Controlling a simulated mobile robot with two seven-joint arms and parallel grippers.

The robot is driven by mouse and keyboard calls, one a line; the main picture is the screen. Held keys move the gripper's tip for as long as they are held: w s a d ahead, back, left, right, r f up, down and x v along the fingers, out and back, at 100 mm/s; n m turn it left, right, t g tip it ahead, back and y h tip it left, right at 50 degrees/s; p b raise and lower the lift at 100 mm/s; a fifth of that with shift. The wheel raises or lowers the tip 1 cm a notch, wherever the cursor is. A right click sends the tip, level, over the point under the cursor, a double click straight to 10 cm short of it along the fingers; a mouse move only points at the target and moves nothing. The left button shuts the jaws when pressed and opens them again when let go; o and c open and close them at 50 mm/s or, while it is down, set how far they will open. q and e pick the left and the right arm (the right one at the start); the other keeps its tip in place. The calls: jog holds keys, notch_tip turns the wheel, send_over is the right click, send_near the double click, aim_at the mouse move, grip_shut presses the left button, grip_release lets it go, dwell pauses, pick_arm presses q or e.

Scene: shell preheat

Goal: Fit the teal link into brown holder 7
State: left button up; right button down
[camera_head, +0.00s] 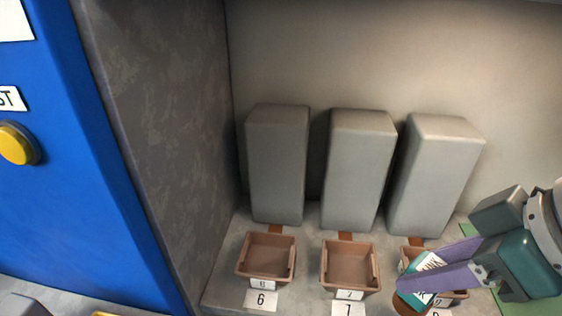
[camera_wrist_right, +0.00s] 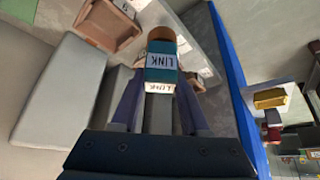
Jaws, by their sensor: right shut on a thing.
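The teal link (camera_head: 416,299) has white LINK labels and a brown rounded end. It sits between the purple fingers of my right gripper (camera_head: 428,278), which is shut on it. The wrist view shows the link (camera_wrist_right: 161,72) between the fingers (camera_wrist_right: 160,95), its brown end pointing away from the palm. Brown holder 7 (camera_head: 350,263) is an open, empty tray in the middle of the row, with a 7 on its front. The link is to the right of holder 7, apart from it, in front of the right-hand holder. My left gripper is not in view.
Brown holder 6 (camera_head: 267,255) is empty, left of holder 7. The right-hand brown holder (camera_head: 407,255) is partly hidden by my gripper and the link. Tall grey blocks (camera_head: 361,165) stand behind the holders. A dark wall (camera_head: 160,130) and blue panel (camera_head: 75,170) are at left.

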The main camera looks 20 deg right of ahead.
jog(key=w+f+b, duration=0.1)
jog(key=w, duration=0.2)
jog(key=w+a+f+b, duration=0.1)
jog(key=w+b, duration=0.1)
jog(key=w, duration=0.1)
jog(key=w+a+f+b, duration=0.1)
jog(key=w, duration=0.2)
jog(key=shift+w+f, duration=0.1)
jog(key=shift+f, duration=0.25)
jog(key=shift+r, duration=0.1)
jog(key=shift+f, duration=0.3)
jog(key=shift+c, duration=2)
grip_release()
